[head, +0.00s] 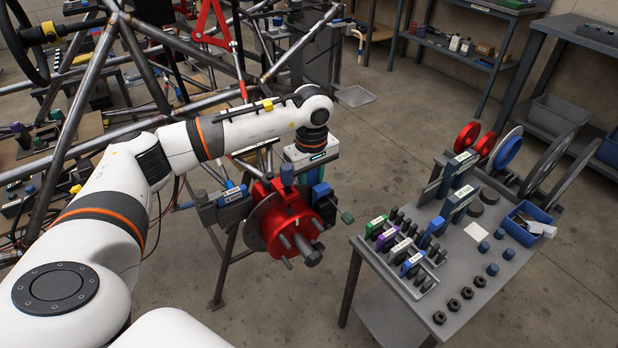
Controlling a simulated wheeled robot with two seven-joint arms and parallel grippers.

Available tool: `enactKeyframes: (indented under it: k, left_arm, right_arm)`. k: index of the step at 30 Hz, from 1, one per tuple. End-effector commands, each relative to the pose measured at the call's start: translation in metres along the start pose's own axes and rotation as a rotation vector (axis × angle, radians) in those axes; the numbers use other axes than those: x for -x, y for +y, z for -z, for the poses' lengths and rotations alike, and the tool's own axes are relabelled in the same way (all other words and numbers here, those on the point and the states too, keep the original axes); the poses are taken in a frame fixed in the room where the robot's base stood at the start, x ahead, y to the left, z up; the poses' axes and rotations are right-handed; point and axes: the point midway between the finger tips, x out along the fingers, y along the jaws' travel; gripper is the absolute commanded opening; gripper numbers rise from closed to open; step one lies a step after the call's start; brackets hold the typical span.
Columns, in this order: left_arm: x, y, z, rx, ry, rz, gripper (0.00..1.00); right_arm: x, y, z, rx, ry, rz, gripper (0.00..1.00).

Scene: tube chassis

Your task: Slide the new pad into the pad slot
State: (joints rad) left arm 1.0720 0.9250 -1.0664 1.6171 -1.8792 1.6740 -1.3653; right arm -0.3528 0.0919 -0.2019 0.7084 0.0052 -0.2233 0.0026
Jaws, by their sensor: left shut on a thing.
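My left gripper (318,184) reaches in from the left and points down over the right side of the red hub (290,222). It is shut on a blue and dark block (322,194), which I take to be the new pad, though its lower end is hard to separate from the hub. The hub has several studs, and a grey brake disc (257,222) stands behind it. A grey block with a blue and white label (232,196) sits at the disc's left. I cannot make out the pad slot itself. My right gripper is not in view.
The tube chassis (165,95) fills the left and back. Floor between hub and table is free.

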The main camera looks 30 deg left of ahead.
Motion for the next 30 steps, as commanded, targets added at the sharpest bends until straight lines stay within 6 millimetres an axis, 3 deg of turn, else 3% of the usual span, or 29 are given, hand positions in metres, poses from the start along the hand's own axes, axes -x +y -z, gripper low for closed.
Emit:
enactKeyframes:
  k: [2,13,24,30]
  left_arm:
    - [-0.015,0.002,-0.003,0.005,-0.006,-0.008,0.07]
    - [-0.016,0.004,-0.004,0.007,-0.007,-0.014,0.07]
    - [0.006,0.003,-0.005,0.008,-0.009,-0.011,0.07]
    - [0.008,0.003,-0.005,0.008,-0.008,-0.009,0.07]
  right_arm:
    - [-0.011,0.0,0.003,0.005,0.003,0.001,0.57]
    - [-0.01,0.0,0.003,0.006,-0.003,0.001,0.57]
    - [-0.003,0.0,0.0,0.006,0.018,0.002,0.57]
    - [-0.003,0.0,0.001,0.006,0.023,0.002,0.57]
